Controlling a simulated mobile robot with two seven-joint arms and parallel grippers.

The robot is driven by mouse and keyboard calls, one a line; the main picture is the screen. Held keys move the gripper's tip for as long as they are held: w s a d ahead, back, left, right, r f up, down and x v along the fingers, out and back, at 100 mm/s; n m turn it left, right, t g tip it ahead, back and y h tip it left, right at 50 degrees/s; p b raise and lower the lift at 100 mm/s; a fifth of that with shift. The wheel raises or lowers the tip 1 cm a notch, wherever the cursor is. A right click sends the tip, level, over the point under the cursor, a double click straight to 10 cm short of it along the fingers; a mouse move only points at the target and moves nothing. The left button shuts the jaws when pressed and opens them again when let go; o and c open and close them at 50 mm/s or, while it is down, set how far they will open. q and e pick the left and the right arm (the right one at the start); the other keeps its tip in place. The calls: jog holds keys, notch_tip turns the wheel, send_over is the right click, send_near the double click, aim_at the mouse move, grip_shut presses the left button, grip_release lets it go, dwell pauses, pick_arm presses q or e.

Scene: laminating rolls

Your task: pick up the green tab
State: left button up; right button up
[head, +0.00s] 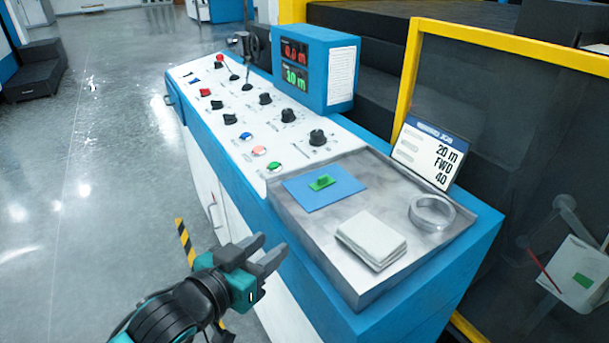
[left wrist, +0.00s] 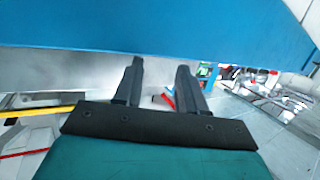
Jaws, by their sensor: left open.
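The green tab (head: 321,183) is a small green piece standing on a flat blue sheet (head: 341,193). The sheet lies at the back left of the grey tray (head: 330,262) on the blue console. My left gripper (head: 268,255) is open and empty. It is off the console's near side, in front of and to the left of the tray, apart from the tab. In the left wrist view the two fingers (left wrist: 158,82) are spread, facing the console's blue edge (left wrist: 150,32). The tab does not show there. My right gripper is not in view.
A folded pale cloth (head: 371,239) and a clear ring-shaped roll (head: 432,212) lie in the tray. A job card (head: 430,154) stands behind it. Knobs and buttons (head: 274,166) cover the panel to the left. A yellow-framed guard (head: 409,68) rises behind.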

pick_arm(q)
jog(key=m+h, duration=0.1)
jog(key=h, duration=0.1)
send_near(321, 178)
jog(key=x, duration=0.3)
jog(key=shift+w+d+f, duration=0.1)
jog(key=shift+d+f, duration=0.2)
jog(key=shift+r+x, duration=0.15)
jog(key=shift+x, duration=1.25)
jog(key=shift+r+x, duration=0.15)
jog(key=shift+x, duration=1.25)
jog(key=shift+w+a, duration=0.1)
jog(key=shift+c, duration=0.2)
grip_shut()
